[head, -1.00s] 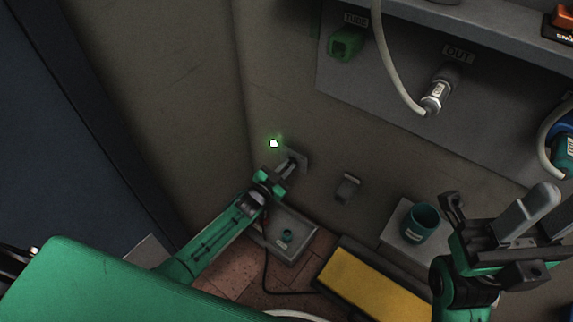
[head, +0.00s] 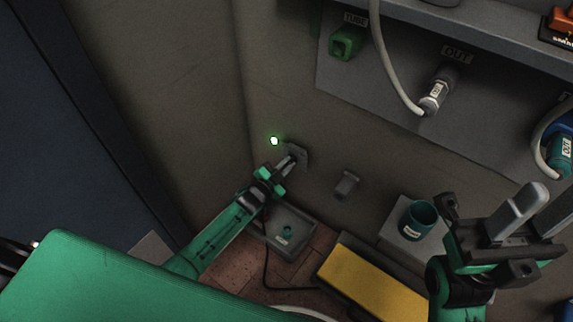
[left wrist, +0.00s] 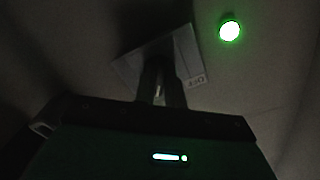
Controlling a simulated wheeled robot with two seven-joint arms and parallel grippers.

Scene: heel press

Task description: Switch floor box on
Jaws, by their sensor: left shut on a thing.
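My left gripper (head: 289,164) reaches a grey plate (head: 300,154) low on the wall near the corner. Its fingers are shut on a small part at that plate, mostly hidden between them. In the left wrist view the plate (left wrist: 128,68) lies behind the fingers (left wrist: 161,90), and a small label on it is too dark to read. A lit green lamp (head: 274,141) is just above the plate.
A yellow-topped block (head: 370,284) lies on the tiled floor. A teal cup (head: 420,221) stands on a grey ledge right of it. A small grey wall fitting (head: 346,184) is right of the plate. A panel with a cable plug (head: 436,93) hangs above.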

